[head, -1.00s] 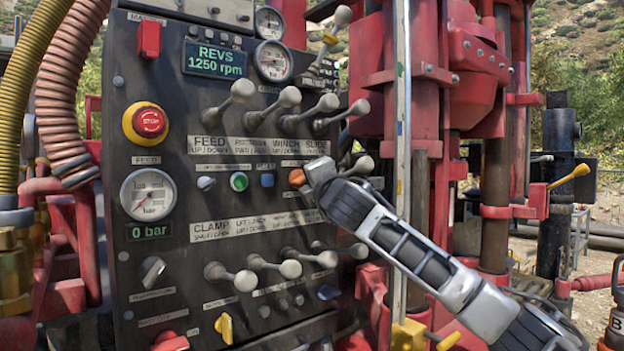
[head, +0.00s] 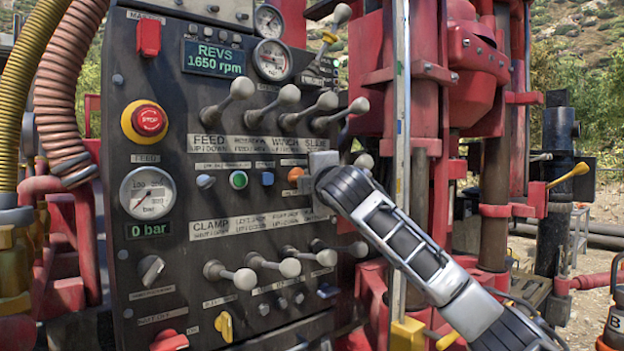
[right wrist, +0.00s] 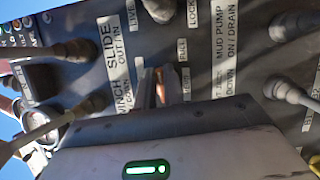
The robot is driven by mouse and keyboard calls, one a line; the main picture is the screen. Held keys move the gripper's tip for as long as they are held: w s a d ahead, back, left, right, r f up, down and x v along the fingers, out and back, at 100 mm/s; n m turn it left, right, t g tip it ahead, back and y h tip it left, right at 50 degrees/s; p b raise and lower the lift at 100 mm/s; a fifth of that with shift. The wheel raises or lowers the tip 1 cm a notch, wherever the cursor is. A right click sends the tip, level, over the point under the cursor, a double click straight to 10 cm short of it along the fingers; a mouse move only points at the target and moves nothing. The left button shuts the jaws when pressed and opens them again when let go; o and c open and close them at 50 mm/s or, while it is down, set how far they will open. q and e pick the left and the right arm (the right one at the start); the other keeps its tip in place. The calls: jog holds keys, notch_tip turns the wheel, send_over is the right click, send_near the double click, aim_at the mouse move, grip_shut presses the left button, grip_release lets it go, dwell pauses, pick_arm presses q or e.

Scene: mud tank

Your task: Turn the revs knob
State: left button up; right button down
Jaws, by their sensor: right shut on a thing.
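The revs knob (head: 296,174) is a small orange knob on the dark control panel (head: 165,245), to the right of a small blue control. My right gripper (head: 305,180) is at the panel with its fingers around the knob. In the right wrist view the two fingers (right wrist: 161,88) are shut on the orange knob (right wrist: 160,90), which shows as a sliver between them. The revs display (head: 214,59) reads 1650 rpm. My left gripper is not in view.
Levers with grey ball ends, such as the slide lever (head: 357,106), stick out above and below the knob. A red stop button (head: 149,120) and a feed gauge (head: 148,193) are at left. Red drill columns (head: 428,130) stand close on the right.

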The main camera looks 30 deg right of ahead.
jog(key=shift+f, duration=0.1)
jog(key=c, duration=1.5)
grip_release()
pick_arm(q)
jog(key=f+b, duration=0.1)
jog(key=b, duration=0.1)
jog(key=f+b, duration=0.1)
jog(key=b, duration=0.1)
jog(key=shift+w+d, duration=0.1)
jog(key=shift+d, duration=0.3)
pick_arm(e)
jog(key=v, duration=1.6)
